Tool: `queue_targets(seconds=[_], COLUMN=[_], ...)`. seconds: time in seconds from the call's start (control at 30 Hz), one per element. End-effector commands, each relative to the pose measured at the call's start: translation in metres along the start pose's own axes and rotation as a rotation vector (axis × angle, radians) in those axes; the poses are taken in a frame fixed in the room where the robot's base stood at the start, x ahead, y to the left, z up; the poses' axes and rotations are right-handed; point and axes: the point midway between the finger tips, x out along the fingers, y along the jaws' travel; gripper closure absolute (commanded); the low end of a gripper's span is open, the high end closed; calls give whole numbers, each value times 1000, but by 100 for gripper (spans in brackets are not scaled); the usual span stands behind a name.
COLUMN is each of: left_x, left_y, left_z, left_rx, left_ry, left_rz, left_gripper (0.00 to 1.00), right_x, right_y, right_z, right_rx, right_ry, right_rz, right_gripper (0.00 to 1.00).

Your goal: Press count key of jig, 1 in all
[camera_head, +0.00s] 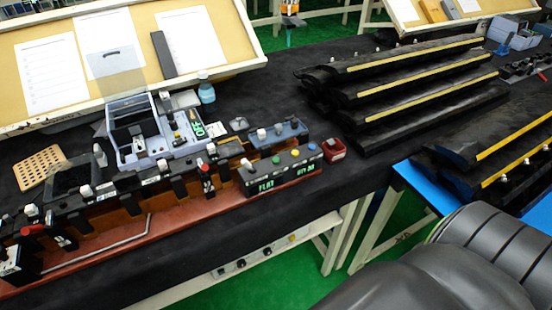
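The jig (140,226) is a long reddish-brown base with several black clamp blocks, lying along the front of the black table at left. At its right end stands a dark box (282,170) with small green lit displays on its front. On its top are several small round keys, among them a green one (276,160), a yellow one (295,153) and a blue one (312,146). I cannot read which of them is the count key. Neither of my grippers shows. Nothing touches the keys.
A small red bin (333,149) stands just right of the box. A grey tray device (160,130) and a bottle (206,90) stand behind the jig. Long black trim parts (420,85) with yellow stripes lie at right. A dark grey arm part of mine fills the lower right.

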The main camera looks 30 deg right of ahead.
Motion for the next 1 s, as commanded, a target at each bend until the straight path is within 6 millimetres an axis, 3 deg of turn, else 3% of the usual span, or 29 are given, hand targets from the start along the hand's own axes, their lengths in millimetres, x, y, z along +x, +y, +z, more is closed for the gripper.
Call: queue_targets(seconds=[0.03, 0.3, 1.0], left_x=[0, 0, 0], left_y=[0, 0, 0], left_z=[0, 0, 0], left_rx=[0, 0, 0], left_ry=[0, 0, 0], left_rz=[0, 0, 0], left_gripper=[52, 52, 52], right_x=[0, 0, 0], right_y=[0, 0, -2], right_z=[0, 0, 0], right_rx=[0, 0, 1], right_ry=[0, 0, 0], right_rz=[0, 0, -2], right_gripper=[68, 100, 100])
